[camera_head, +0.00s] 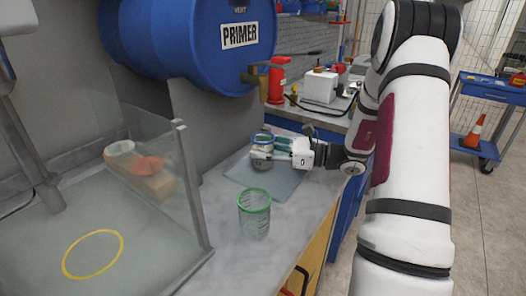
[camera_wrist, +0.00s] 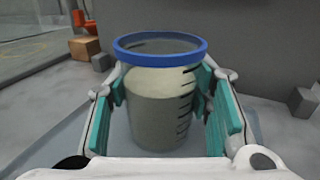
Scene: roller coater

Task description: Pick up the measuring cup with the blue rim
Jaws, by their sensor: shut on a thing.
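The measuring cup with the blue rim (camera_wrist: 160,110) stands upright between my gripper's teal finger pads in the wrist view. It is clear with dark marks and holds a pale, cream-coloured content up to near the rim. In the head view the cup (camera_head: 262,142) is at the grey mat, partly hidden by my gripper (camera_head: 268,154). My gripper is shut on the cup's sides below the rim. I cannot tell whether the cup's base touches the mat. A second, green-rimmed measuring cup (camera_head: 254,215) stands on the counter nearer the camera and looks empty.
A grey mat (camera_head: 283,185) lies on the counter (camera_head: 215,215). A clear-walled enclosure (camera_head: 165,150) stands at the left. A white machine (camera_head: 320,86) is at the back.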

